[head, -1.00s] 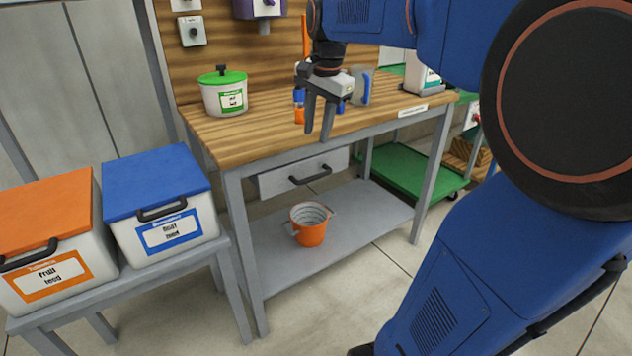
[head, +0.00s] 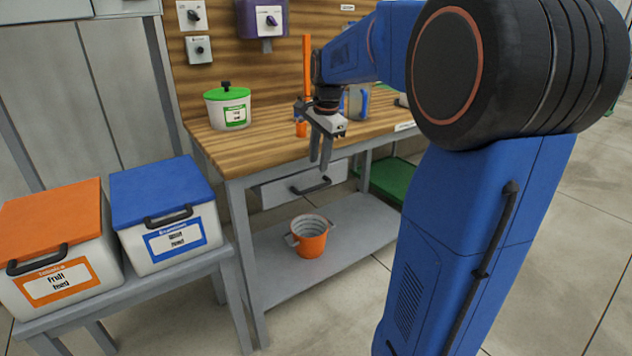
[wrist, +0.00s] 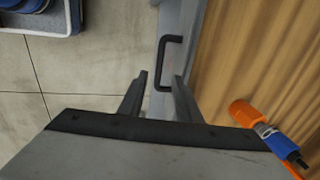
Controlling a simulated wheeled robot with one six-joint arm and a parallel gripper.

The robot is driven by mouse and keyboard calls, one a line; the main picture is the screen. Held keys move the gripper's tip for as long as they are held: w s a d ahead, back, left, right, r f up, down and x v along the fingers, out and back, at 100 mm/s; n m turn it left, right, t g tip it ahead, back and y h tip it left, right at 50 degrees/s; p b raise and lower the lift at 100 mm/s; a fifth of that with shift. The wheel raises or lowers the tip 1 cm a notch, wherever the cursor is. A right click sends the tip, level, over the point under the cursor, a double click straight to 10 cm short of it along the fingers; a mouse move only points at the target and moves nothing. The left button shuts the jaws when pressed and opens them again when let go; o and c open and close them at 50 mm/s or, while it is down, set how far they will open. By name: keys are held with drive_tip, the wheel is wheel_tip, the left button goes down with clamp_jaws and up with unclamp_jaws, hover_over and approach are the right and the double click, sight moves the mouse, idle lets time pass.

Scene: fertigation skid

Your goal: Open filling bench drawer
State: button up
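The filling bench (head: 285,146) has a wooden top and grey legs. Its pale drawer (head: 275,194) sits under the top and looks shut. The drawer's dark bar handle (head: 311,186) shows on its front; it also shows in the wrist view (wrist: 178,40). My gripper (head: 320,166) points down at the bench's front edge, its fingertips just above the handle in the head view. In the wrist view its fingers (wrist: 160,76) are apart and empty. The near end of the handle appears between and beyond the fingertips. I cannot tell whether they touch it.
An orange bucket (head: 310,238) stands on the lower shelf (head: 268,270). Orange-lidded (head: 55,212) and blue-lidded (head: 160,182) boxes stand at the left. A green-lidded pot (head: 228,108) is on the bench. An orange and blue object (wrist: 265,128) lies beside my gripper. Floor in front is clear.

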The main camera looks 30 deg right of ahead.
sight(316, 187)
drive_tip(key=f, duration=0.2)
drive_tip(key=w+f, duration=0.1)
drive_tip(key=f, duration=0.5)
drive_tip(key=shift+w+f, duration=0.2)
drive_tip(key=shift+w, duration=0.1)
clamp_jaws()
